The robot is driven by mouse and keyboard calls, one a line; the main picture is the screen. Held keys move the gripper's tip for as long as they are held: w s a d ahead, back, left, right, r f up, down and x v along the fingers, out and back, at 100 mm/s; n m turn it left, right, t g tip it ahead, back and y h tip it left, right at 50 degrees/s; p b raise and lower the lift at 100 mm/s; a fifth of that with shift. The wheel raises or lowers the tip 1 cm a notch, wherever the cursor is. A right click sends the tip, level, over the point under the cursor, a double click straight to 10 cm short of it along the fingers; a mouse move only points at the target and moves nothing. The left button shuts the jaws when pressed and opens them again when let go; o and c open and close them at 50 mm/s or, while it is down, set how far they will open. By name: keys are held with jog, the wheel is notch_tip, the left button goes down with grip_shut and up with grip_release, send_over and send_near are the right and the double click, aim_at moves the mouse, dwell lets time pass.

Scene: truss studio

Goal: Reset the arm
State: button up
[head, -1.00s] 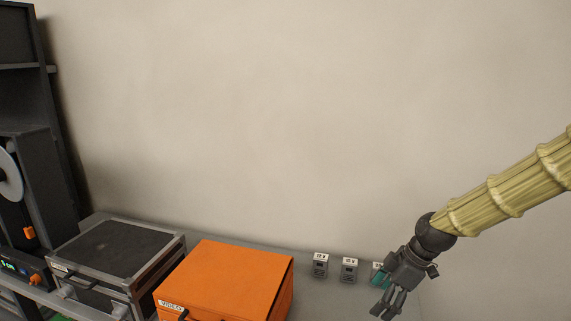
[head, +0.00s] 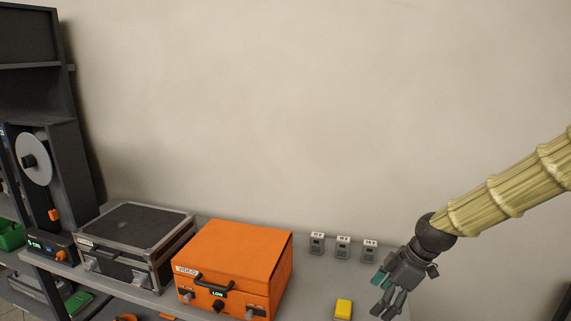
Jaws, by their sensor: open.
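My gripper (head: 388,303) is at the lower right of the head view, at the end of my arm, which reaches in from the right edge. Its fingers point down and are apart, with nothing seen between them. It appears in front of the grey bench (head: 275,307), to the right of a yellow block (head: 343,309). I cannot tell its height above the bench.
An orange case (head: 235,262) and a black case with metal edges (head: 135,240) stand on the bench. Several small grey labelled units (head: 343,249) stand near the wall. A dark rack with a reel (head: 35,160) is at the left. The wall above is bare.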

jog(key=s+a+f+m+b, duration=0.15)
jog(key=s+f, duration=0.25)
jog(key=f, duration=0.5)
jog(key=s+a+f+m+h+b, duration=0.1)
jog(key=s+f+m+b, duration=0.2)
jog(key=f, duration=0.5)
jog(key=s+a+f+m, duration=0.1)
jog(key=s+f+m, duration=0.3)
jog(key=f, duration=0.5)
jog(key=s+d+f+m+h+b, duration=0.1)
jog(key=s+f+m+b, duration=0.1)
jog(key=s+f, duration=0.7)
jog(key=s+d+f+m+g+h+b, duration=0.1)
jog(key=s+f+m+h+b, duration=0.1)
jog(key=s+f, duration=0.8)
jog(key=s+m+b, duration=0.1)
jog(key=s+m, duration=0.1)
jog(key=s, duration=0.4)
jog(key=shift+m, duration=0.35)
jog(key=shift+w+f, duration=0.1)
